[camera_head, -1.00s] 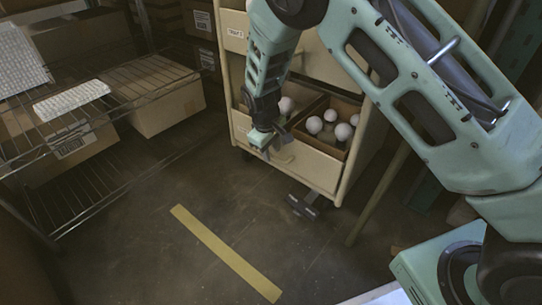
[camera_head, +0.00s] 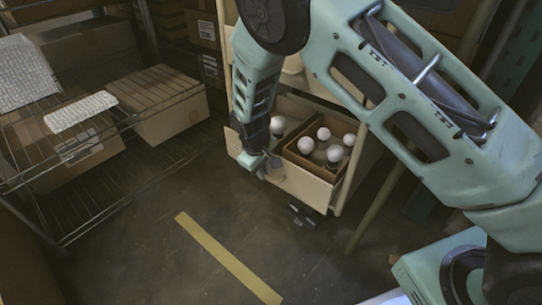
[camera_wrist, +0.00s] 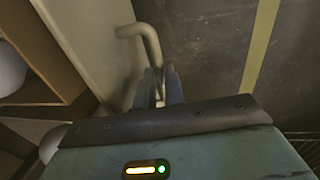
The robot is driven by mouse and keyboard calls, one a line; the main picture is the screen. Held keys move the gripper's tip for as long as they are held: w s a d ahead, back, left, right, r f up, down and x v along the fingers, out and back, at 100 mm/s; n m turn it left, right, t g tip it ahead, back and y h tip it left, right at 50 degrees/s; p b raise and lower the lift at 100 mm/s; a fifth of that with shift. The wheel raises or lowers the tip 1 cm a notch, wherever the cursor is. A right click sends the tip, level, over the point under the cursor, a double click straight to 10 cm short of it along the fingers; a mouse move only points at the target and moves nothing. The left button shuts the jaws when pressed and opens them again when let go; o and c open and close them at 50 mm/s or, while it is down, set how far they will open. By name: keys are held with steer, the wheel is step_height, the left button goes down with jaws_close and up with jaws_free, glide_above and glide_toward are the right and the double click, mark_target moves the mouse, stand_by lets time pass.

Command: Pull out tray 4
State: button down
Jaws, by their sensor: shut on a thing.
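The low drawer (camera_head: 308,187) of the cream cabinet, taken as tray 4, stands partly pulled out; I see no readable label on it. Inside it are brown open boxes with several white bulbs (camera_head: 323,133). My gripper (camera_head: 264,166) is at the drawer's front face, left of its middle. In the wrist view, my gripper (camera_wrist: 160,86) is shut on the curved bar handle (camera_wrist: 150,42) of the drawer. The drawer front (camera_wrist: 82,28) and a box with a white bulb (camera_wrist: 8,68) show beside it. My arm hides part of the cabinet.
A wire shelf with cardboard boxes (camera_head: 160,98) and a white keyboard-like slab (camera_head: 80,111) stands at the left. A dark caster (camera_head: 301,215) shows under the cabinet.

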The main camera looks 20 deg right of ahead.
steer(key=s+a+p, duration=0.4)
steer(key=s+a, duration=0.1)
steer(key=a, duration=0.3)
steer(key=s+a+p, duration=0.5)
steer(key=s+a, duration=0.1)
steer(key=a, duration=0.3)
steer(key=shift+s, duration=0.1)
steer(key=c, duration=1.5)
jaws_free()
steer(key=shift+r, duration=0.1)
step_height(320, 180, up, 17)
steer(key=s+a+p, duration=0.1)
steer(key=a+p, duration=0.1)
steer(key=p, duration=0.5)
steer(key=shift+s+a, duration=0.3)
steer(key=shift+s, duration=0.1)
